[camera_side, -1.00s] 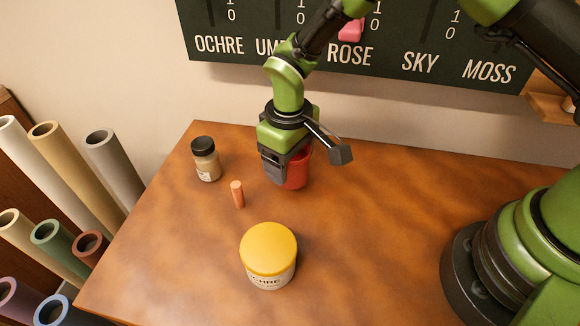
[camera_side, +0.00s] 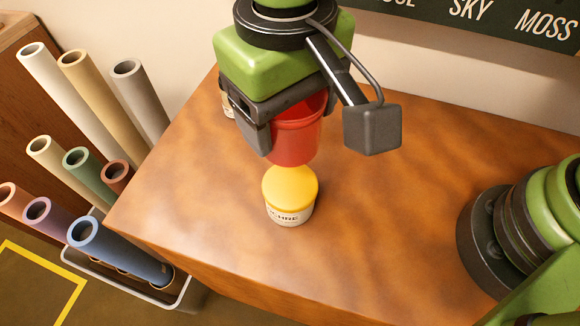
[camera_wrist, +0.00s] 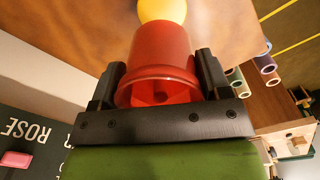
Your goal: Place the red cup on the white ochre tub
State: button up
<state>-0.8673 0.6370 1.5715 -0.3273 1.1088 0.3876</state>
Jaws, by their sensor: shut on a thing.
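The red cup (camera_side: 298,136) is upright in my gripper (camera_side: 285,128), held in the air. In the wrist view, the cup (camera_wrist: 158,52) sits between the two dark fingers, its wide open rim towards the gripper body. The white ochre tub (camera_side: 289,212) with its yellow lid stands on the table. In the side view the cup's base overlaps the back edge of the lid, and I cannot tell the exact gap. In the wrist view the yellow lid (camera_wrist: 162,9) shows beyond the cup's base, partly hidden by it.
A small jar (camera_side: 227,106) is mostly hidden behind my gripper. Several coloured rolls (camera_side: 80,170) stand in a rack left of the table. The wooden table (camera_side: 400,180) is clear right of the tub. A dark lettered board (camera_side: 480,18) hangs on the wall behind.

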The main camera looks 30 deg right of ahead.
notch_tip(320, 180, down, 8)
jog(key=shift+f, duration=0.25)
jog(key=shift+f, duration=0.1)
jog(key=o, duration=0.9)
notch_tip(320, 180, up, 11)
jog(key=shift+a+r, duration=0.1)
jog(key=shift+a, duration=0.05)
jog(key=shift+r, duration=0.55)
